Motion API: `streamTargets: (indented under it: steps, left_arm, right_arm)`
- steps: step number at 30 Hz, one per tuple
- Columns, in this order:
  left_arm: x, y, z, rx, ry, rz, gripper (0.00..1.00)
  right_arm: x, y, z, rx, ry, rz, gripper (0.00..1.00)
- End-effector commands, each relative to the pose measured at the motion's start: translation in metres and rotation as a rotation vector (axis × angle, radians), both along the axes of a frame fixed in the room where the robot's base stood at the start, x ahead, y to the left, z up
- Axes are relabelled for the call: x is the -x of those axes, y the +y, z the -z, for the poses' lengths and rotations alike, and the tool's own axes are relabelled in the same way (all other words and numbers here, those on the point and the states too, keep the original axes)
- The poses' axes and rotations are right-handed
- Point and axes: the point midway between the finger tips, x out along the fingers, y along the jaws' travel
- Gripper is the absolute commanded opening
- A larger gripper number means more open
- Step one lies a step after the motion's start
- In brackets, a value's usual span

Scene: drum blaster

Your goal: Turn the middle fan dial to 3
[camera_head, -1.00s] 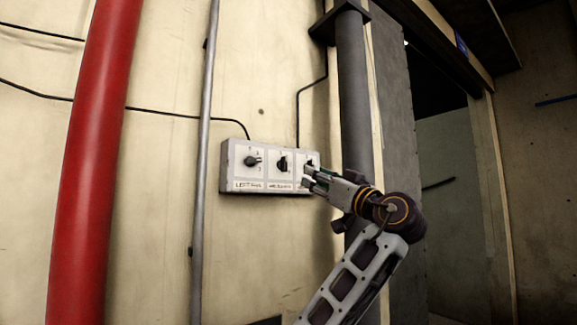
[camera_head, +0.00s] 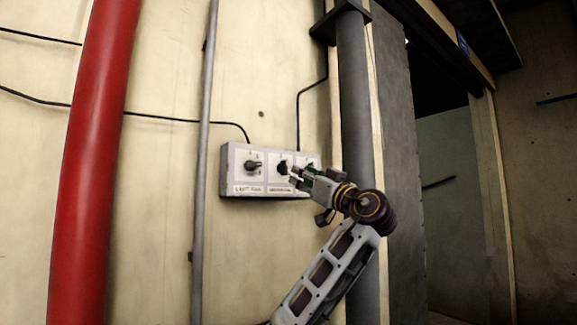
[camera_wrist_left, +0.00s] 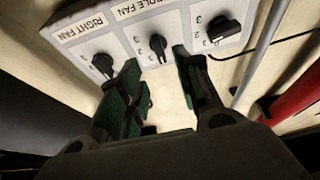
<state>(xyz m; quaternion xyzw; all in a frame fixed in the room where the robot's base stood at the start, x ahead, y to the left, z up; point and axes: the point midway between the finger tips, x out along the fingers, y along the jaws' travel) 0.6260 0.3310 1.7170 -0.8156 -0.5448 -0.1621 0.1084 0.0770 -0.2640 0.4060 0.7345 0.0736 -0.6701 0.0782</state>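The white control box (camera_head: 226,172) on the wall carries three black dials in a row. The middle fan dial (camera_head: 282,167) is partly beside my left gripper's fingers in the head view. In the left wrist view, turned upside down, the middle fan dial (camera_wrist_left: 157,45) lies between and just beyond the fingertips. My left gripper (camera_head: 294,178) is open, and its two green-padded fingers (camera_wrist_left: 157,65) stand apart with nothing between them. The number the dial points to cannot be read. My right gripper is not in view.
The left dial (camera_head: 252,166) is on one side, and the right fan dial (camera_wrist_left: 103,64) shows in the wrist view. A thin grey pipe (camera_head: 203,180), a thick red pipe (camera_head: 95,150) and a dark grey pipe (camera_head: 355,110) run up the wall.

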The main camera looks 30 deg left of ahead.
Motion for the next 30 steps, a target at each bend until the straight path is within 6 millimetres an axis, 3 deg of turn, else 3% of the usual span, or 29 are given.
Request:
streamTargets:
  steps: [18,30]
  left_arm:
    - [-0.024,0.058,-0.028,0.0,0.0,-0.002,0.34]
    - [-0.029,0.07,-0.032,0.0,0.0,0.0,0.34]
  right_arm:
    - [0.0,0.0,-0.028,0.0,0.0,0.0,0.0]
    - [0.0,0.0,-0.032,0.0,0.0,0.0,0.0]
